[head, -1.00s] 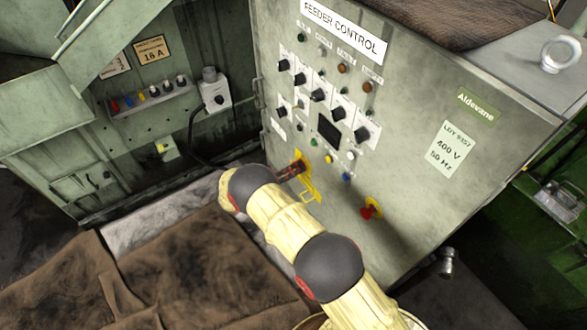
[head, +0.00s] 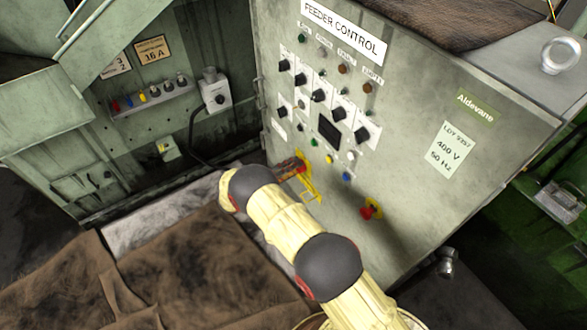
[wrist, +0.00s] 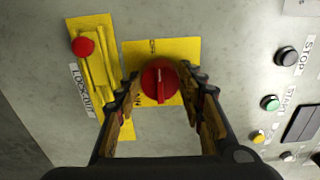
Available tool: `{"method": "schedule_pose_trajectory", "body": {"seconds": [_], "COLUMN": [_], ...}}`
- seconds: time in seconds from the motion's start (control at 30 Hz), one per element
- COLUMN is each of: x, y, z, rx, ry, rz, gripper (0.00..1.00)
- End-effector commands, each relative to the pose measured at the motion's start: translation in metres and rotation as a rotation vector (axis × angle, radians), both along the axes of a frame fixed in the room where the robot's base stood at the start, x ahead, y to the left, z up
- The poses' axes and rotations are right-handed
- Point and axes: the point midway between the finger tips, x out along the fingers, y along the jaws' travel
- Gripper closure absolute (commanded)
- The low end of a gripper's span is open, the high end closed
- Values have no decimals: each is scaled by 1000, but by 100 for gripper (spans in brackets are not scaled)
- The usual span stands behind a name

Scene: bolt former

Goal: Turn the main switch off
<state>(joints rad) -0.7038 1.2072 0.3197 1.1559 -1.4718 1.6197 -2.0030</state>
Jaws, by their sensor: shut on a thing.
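The main switch (wrist: 160,82) is a red round knob with a raised grip bar, on a yellow plate (wrist: 188,48) in the wrist view. Sideways lettering lies beside it, OFF above the knob and ON at its lower left. The bar runs roughly up and down in that view. My gripper (wrist: 161,80) has one finger on each side of the knob and is shut on it. In the head view my gripper (head: 289,168) is at the yellow plate (head: 301,157) on the cabinet front, and hides most of the knob.
A yellow lockout bracket (wrist: 97,72) with a red button (wrist: 83,46) is close left of the switch. STOP (wrist: 287,56) and START (wrist: 270,102) buttons are to its right. A red emergency knob (head: 369,211) sits lower right on the feeder control cabinet (head: 420,150).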

Motion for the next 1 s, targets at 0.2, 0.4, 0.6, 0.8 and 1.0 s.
{"method": "schedule_pose_trajectory", "body": {"seconds": [0.2,0.4,0.6,0.8,1.0], "x": [1,1,1,1,1], "y": [1,1,1,1,0], "z": [0,0,0,0,0], "rx": [-18,-21,-21,-21,-22], "ry": [28,33,32,33,32], "rz": [4,4,4,3,2], "gripper": [86,86,86,50,43]}}
